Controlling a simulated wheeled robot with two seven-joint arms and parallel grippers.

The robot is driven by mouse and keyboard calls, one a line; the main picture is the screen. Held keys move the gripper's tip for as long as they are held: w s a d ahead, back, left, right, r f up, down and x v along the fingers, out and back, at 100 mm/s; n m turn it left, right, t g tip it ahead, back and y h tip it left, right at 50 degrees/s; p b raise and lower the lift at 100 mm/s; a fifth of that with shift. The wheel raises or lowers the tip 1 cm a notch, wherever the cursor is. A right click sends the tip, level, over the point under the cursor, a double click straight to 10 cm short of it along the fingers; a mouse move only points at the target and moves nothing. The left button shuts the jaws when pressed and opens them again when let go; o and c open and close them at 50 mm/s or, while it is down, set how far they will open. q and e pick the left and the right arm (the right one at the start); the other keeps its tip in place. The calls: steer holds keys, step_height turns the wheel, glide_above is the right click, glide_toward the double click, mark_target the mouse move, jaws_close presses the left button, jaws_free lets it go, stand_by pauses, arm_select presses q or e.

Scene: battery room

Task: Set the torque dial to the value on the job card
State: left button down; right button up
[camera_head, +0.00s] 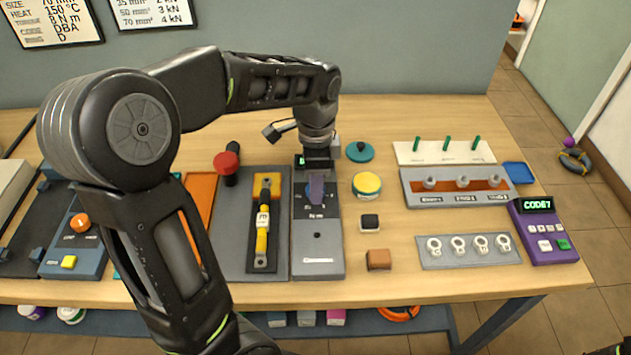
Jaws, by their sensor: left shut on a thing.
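My left gripper (316,184) points down over that face and is shut on the torque dial, which is mostly hidden by the fingers. A small green-lit display (299,161) shows beside the gripper, too small to read. The job card (50,20) hangs on the wall at the top left, with a Torque line in N m; its values are partly cut off or too blurred to read. My right gripper is not in view.
Left of the unit lies a yellow-handled tool (262,232) on a grey board. Right of it stand a yellow-topped round tin (367,184), a black block (369,222) and a brown block (378,259). A purple keypad (545,240) stands at the right edge.

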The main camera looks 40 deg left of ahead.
arm_select(q)
steer(key=shift+m, duration=1.6)
steer(key=c, duration=0.9)
jaws_free()
steer(key=shift+r, duration=3.95)
